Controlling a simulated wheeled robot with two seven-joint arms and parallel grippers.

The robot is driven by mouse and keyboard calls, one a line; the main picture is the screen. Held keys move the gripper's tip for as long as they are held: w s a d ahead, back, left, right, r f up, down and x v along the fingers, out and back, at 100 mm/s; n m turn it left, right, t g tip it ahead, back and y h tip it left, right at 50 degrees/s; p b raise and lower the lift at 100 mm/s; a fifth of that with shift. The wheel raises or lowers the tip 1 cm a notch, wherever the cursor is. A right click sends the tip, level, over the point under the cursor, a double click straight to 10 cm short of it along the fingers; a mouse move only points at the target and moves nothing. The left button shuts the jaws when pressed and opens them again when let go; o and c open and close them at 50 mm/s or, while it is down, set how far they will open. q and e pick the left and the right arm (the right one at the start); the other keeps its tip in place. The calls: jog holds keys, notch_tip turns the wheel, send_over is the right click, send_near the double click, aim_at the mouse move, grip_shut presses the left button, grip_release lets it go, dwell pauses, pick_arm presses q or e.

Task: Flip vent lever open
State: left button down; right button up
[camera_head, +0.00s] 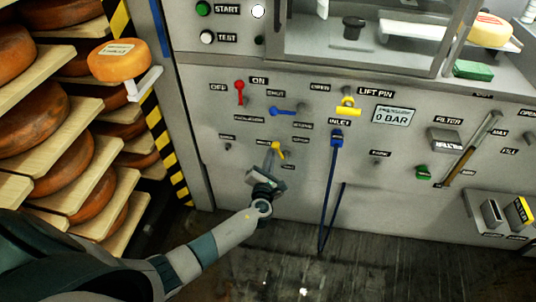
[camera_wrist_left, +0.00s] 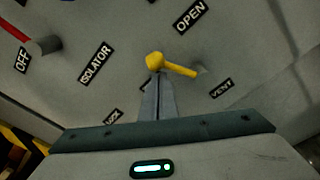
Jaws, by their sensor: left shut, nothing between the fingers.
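The yellow vent lever (camera_head: 279,150) sits low on the grey panel. In the left wrist view the yellow lever (camera_wrist_left: 178,67) slants from a rounded end at upper left down to the right, between the OPEN label (camera_wrist_left: 190,16) and the VENT label (camera_wrist_left: 222,88). My left gripper (camera_head: 270,157) is shut and empty, its fingers pointing at the panel. In the left wrist view its closed fingertips (camera_wrist_left: 156,80) overlap the lower edge of the lever's rounded end; I cannot tell whether they touch. My right gripper is not in view.
A red lever (camera_head: 239,92) and a blue lever (camera_head: 284,111) sit above on the panel. A yellow lift pin handle (camera_head: 348,108) and a blue inlet fitting with a hose (camera_head: 336,141) are to the right. Shelves of cheese wheels (camera_head: 38,123) stand at left.

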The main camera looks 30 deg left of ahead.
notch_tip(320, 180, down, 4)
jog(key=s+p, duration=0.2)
pick_arm(q)
jog(key=d+r+m+p, duration=0.1)
jog(key=m, duration=0.1)
jog(key=d+m+p, duration=0.1)
jog(key=shift+w+d+r+m, duration=0.1)
jog(key=shift+w+r+m, duration=0.2)
jog(key=shift+r+m, duration=0.1)
jog(key=shift+w+d+m+p, duration=0.1)
jog(key=shift+d+m+p, duration=0.25)
jog(key=shift+m+p, duration=0.25)
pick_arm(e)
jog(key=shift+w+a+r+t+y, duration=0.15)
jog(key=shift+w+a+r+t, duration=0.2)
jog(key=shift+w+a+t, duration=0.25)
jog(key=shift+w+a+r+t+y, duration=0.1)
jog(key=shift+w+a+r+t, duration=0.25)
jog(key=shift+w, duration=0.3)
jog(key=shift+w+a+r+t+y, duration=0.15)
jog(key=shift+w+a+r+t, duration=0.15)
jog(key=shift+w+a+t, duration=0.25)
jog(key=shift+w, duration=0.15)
pick_arm(q)
jog(key=shift+f, duration=0.1)
